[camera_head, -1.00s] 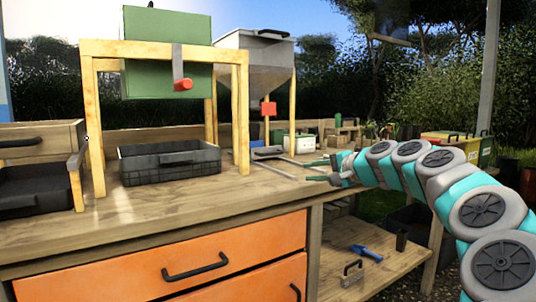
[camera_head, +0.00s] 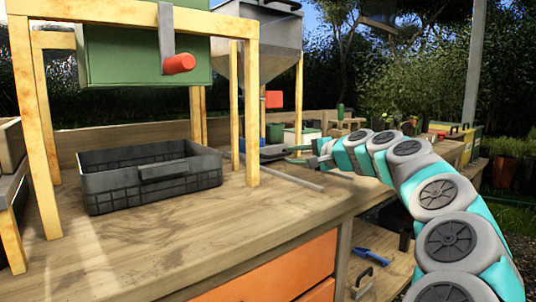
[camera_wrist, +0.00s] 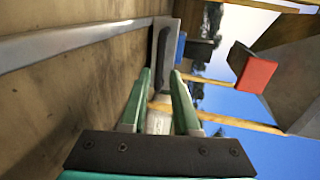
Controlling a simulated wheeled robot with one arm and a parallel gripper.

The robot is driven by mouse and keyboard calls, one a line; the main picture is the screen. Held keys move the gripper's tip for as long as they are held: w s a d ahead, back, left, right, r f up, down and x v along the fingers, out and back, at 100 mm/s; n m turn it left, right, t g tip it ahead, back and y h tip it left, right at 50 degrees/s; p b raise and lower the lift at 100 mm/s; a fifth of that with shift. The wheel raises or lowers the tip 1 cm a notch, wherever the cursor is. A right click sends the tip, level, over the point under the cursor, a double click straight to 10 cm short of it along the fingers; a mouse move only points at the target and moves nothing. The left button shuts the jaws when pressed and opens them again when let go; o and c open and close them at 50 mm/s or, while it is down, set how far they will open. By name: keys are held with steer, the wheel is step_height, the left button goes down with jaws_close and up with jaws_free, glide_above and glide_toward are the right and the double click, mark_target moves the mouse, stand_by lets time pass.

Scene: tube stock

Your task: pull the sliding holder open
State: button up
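What looks like the sliding holder (camera_wrist: 163,55) is a flat grey plate with a dark bar handle (camera_wrist: 166,60), at the end of a long grey metal rail (camera_wrist: 75,45) on the bench. In the head view the holder (camera_head: 272,152) is small and partly hidden behind a wooden post, and the rail (camera_head: 292,178) lies in front of it. My gripper (camera_head: 297,154) has slim green fingers spread apart. In the wrist view my gripper (camera_wrist: 160,75) is open and empty, pointing toward the handle, apparently short of it.
A wooden frame (camera_head: 250,110) with a green box (camera_head: 130,55) and red-handled lever (camera_head: 178,64) stands left. A black crate (camera_head: 150,175) sits beneath. A grey hopper (camera_head: 270,45) with a red block (camera_head: 273,99) stands behind. The front benchtop is clear.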

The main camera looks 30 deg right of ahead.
mark_target(280, 155)
steer(key=x, duration=0.7)
steer(key=shift+w+a+f+p, duration=0.1)
steer(key=shift+w+p, duration=0.15)
steer(key=shift+p, duration=0.05)
jaws_close()
stand_by(1.2)
